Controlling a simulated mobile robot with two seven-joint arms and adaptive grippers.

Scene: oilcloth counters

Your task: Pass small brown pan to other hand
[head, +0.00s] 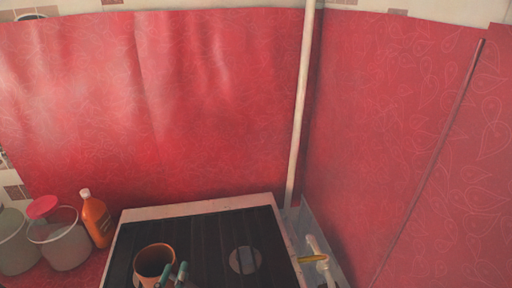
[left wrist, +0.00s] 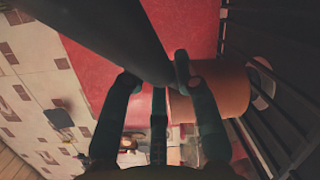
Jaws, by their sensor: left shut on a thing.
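The small brown pan (head: 154,262) shows at the bottom of the head view, its round opening facing up, over the dark slatted top. My left gripper (head: 177,272) is at the pan's lower right side, with only its teal fingertips in view. In the left wrist view the pan (left wrist: 222,94) is an orange-brown curved body right of the fingers. The left gripper (left wrist: 156,78) is shut on the pan there, though the exact contact is partly hidden by a dark bar crossing the fingers. The pan's underside is hidden in the head view. My right gripper is in neither view.
A dark slatted top (head: 205,235) with a pale rim fills the lower middle. An orange bottle (head: 96,220) and translucent buckets (head: 62,245) stand at left. A clear bin (head: 320,245) with a yellow item stands at right. Red oilcloth walls (head: 215,100) close off the back and right.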

